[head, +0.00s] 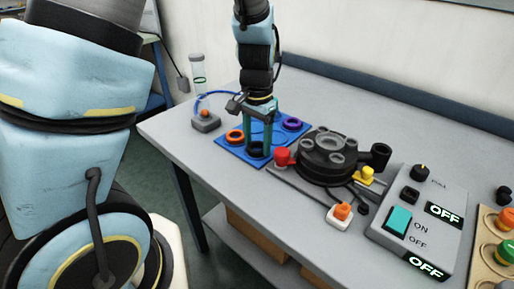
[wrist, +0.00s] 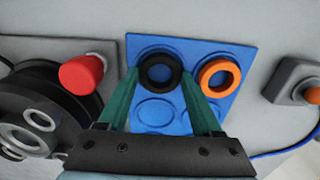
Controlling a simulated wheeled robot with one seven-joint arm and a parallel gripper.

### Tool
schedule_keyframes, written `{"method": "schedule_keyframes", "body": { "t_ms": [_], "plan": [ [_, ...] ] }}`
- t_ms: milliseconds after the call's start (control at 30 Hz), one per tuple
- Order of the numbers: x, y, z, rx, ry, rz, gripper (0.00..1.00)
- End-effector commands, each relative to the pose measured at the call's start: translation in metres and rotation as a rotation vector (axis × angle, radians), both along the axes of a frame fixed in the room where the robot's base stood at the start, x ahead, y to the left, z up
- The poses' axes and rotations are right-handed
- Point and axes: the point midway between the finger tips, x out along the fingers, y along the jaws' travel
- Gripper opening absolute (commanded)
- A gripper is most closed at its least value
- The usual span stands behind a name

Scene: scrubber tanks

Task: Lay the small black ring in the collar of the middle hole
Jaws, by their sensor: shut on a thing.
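The small black ring (wrist: 160,72) sits over a round recess of the blue mat (wrist: 208,50). My gripper (wrist: 160,74) has its two teal fingers on either side of the ring, shut on it. In the head view my gripper (head: 258,147) points down at the front of the mat (head: 228,141), and the black ring (head: 256,151) is partly hidden by the fingers. The black round tank unit (head: 330,158) with several openings on its top stands to the right of the mat. I cannot see the inside of its middle hole (head: 331,143) clearly.
An orange ring (wrist: 220,77) and a purple ring (head: 292,124) lie on the mat. A red knob (wrist: 82,73) stands between mat and tank. A grey box with an orange button (head: 205,119) and a switch panel (head: 415,225) flank the area.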

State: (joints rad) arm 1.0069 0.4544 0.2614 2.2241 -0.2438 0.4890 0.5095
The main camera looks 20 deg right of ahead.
Motion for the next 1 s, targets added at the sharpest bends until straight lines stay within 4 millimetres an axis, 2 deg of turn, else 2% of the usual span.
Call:
{"method": "schedule_keyframes", "body": {
  "t_ms": [800,1000],
  "plan": [
    [0.0,0.0,0.047,0.0,0.0,0.0,0.0],
    [0.0,0.0,0.05,0.0,0.0,-0.001,0.0]
  ]
}}
